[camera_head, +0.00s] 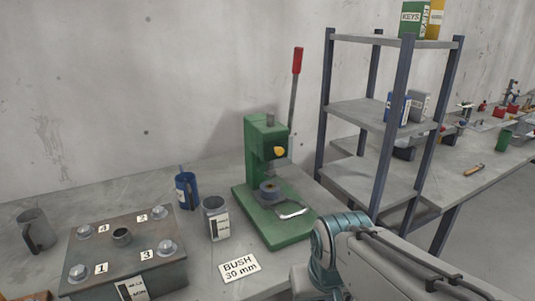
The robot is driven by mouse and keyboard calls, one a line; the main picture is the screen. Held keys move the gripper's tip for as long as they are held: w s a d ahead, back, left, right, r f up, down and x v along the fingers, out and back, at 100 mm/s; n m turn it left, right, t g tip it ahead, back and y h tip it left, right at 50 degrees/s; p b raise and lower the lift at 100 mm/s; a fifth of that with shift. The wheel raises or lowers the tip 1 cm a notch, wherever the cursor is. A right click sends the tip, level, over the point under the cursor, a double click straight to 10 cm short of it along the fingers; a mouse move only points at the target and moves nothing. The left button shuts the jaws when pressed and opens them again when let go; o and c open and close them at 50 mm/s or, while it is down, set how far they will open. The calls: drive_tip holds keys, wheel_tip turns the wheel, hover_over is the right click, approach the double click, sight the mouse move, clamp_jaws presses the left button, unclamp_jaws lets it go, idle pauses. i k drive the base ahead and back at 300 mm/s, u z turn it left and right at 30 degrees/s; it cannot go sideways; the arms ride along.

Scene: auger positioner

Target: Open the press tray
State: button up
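The green press (258,139) stands on the workbench in the middle of the view, with a yellow knob (279,151) on its head. A grey press tray with a pale curved handle (291,211) sits low on its base. A dark round ring part (269,188) rests beneath the press head, at the tray. I cannot tell from this angle how far the tray is out. My arm reaches in from the lower right, just in front of the press base. My gripper does not show.
A red-handled lever (297,61) rises behind the press. A grey labelled can (216,217) and blue can (187,190) stand left of it. A "BUSH 30 mm" card (240,267) lies in front. A bolted box (125,255) is left; a shelf rack (384,117) is right.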

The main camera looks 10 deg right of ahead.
sight(268, 198)
drive_tip(key=k, duration=1.15)
drive_tip(key=u, duration=0.6)
drive_tip(key=i, duration=1.45)
drive_tip(key=z, duration=0.65)
